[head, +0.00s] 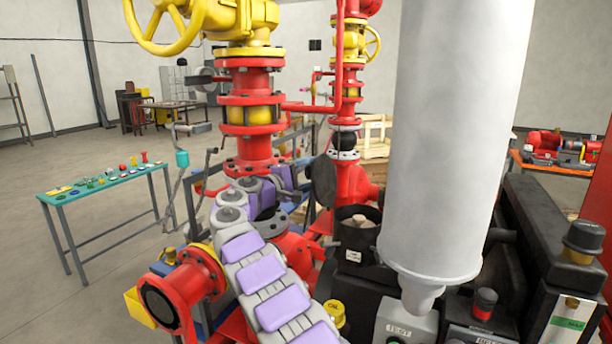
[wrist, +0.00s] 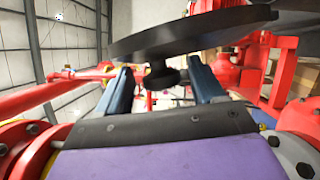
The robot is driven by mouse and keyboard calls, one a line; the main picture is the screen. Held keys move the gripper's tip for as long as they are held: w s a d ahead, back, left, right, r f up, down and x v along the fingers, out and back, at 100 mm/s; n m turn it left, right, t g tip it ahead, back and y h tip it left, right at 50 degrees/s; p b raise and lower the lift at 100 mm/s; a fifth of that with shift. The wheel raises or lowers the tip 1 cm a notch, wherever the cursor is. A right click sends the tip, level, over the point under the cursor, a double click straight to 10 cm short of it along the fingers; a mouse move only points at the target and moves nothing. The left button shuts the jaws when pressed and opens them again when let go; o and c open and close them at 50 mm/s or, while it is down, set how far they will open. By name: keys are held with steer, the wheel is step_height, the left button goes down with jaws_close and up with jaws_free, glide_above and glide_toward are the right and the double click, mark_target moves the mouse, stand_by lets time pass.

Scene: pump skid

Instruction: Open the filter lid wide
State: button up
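The filter lid (head: 324,180) is a dark round disc standing steeply raised at the left of the black filter pot (head: 350,241). The pot's mouth is uncovered and pale contents show inside. In the wrist view the lid (wrist: 190,34) spans the top, seen nearly edge-on, with a dark knob (wrist: 163,80) below it. My gripper (wrist: 160,75) has its two blue-grey fingers apart, one on each side of the knob, with visible gaps. In the head view my gripper (head: 296,174) is at the lid's left, its fingertips partly hidden.
A thick pale grey cylinder (head: 455,130) stands right of the pot. Red pipework with yellow valves (head: 250,112) rises behind my arm. A dark panel with buttons (head: 480,310) lies at the lower right. A teal table with small parts (head: 105,185) stands left, with open floor around it.

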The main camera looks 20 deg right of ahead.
steer(key=shift+a, duration=0.15)
steer(key=p+v, duration=0.1)
steer(key=v, duration=1.6)
